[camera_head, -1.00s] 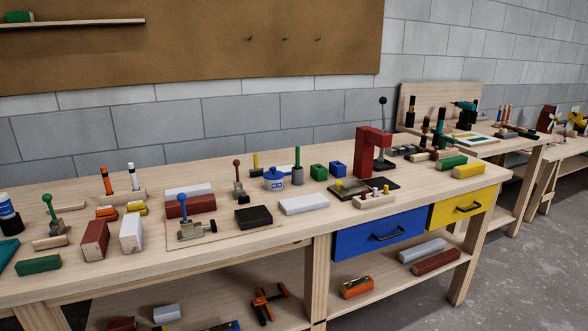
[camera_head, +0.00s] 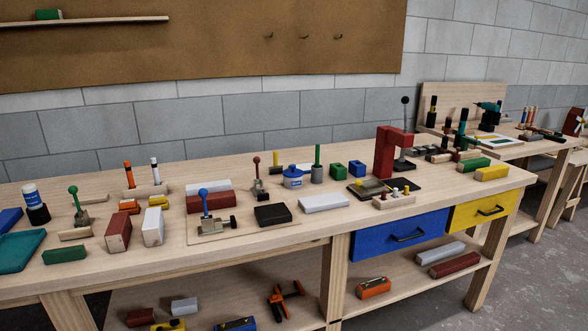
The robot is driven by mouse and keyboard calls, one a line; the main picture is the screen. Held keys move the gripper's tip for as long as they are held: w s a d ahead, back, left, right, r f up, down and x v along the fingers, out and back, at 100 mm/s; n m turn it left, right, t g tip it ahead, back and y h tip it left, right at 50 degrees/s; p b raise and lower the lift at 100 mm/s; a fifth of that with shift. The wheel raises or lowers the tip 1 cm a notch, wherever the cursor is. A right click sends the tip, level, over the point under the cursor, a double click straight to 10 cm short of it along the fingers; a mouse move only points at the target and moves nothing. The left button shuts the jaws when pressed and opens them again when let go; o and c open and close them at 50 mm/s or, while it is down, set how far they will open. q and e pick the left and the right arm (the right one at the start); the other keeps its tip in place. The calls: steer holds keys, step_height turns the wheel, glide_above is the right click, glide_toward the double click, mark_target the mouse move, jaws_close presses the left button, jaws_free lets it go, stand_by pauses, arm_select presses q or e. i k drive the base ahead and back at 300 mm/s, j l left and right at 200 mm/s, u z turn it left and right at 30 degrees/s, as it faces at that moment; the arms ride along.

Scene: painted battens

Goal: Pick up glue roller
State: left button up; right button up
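No item in view can be told for sure as the glue roller. A blue lidded pot with a pale label (camera_head: 293,178) stands near the back middle of the near workbench (camera_head: 345,221). Just right of it, a green upright handle (camera_head: 317,155) rises from a grey cylinder (camera_head: 317,174). A small yellow-topped piece (camera_head: 276,160) stands behind the pot, partly hidden. A white and dark bottle-like item with a blue label (camera_head: 34,203) stands at the far left. Neither of my grippers is in view.
Toggle clamps with green (camera_head: 75,204), blue (camera_head: 205,203) and red (camera_head: 257,174) knobs stand among painted blocks. A red press (camera_head: 389,153) rises at the right. Blue (camera_head: 385,239) and yellow (camera_head: 470,213) drawers are shut. The bench's front strip is mostly clear.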

mark_target(276, 169)
steer(key=i+l+u, duration=0.1)
steer(key=u, duration=0.35)
steer(key=l+u, duration=0.1)
steer(key=u, duration=0.35)
steer(key=i+l+u, duration=0.1)
steer(key=u, duration=0.3)
steer(key=i+l+u, duration=0.1)
steer(key=l+u, duration=0.15)
steer(key=l, duration=0.25)
steer(key=l+u, duration=0.25)
steer(key=l, duration=0.2)
